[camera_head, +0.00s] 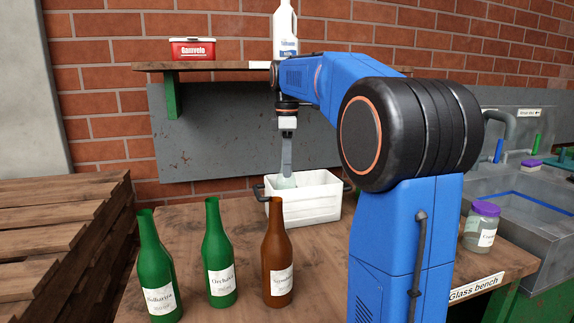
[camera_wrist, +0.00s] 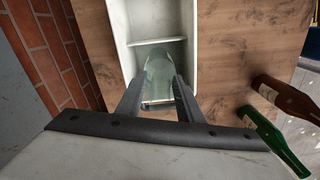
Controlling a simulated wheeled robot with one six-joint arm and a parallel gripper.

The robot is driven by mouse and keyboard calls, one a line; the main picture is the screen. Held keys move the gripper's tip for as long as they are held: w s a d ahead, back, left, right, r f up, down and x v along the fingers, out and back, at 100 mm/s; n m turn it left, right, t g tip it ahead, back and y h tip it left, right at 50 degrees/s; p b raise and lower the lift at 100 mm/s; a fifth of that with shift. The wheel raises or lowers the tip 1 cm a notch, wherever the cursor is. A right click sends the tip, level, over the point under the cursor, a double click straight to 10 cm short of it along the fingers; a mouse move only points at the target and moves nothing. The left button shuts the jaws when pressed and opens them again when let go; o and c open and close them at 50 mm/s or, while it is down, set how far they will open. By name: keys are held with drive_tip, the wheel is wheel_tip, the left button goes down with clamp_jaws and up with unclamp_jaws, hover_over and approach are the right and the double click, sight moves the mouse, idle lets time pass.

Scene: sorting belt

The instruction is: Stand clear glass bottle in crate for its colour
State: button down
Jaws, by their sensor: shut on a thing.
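My gripper (camera_head: 287,170) points down over the white crate (camera_head: 308,208) on the wooden bench. It is shut on the clear glass bottle (camera_head: 285,183), whose pale, see-through top part shows just above the crate's rim. The bottle's lower part is hidden behind the crate's front wall. In the wrist view the bottle (camera_wrist: 163,68) lies between the two fingers (camera_wrist: 160,92), inside the outline of the crate (camera_wrist: 118,30), beside a cross divider (camera_wrist: 157,41). I cannot tell whether its base touches the crate floor.
Two green bottles (camera_head: 218,262) and a brown bottle (camera_head: 277,262) stand at the bench front, before the crate. A jar with a purple lid (camera_head: 482,224) stands right of my arm, near a sink (camera_head: 520,200). A shelf (camera_head: 215,66) holds a red tub (camera_head: 193,48) and a white jug (camera_head: 285,32).

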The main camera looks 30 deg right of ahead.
drive_tip(key=c, duration=1.2)
unclamp_jaws()
wheel_tip(320, 180, up, 12)
drive_tip(key=shift+f, duration=0.1)
drive_tip(key=shift+s, duration=0.1)
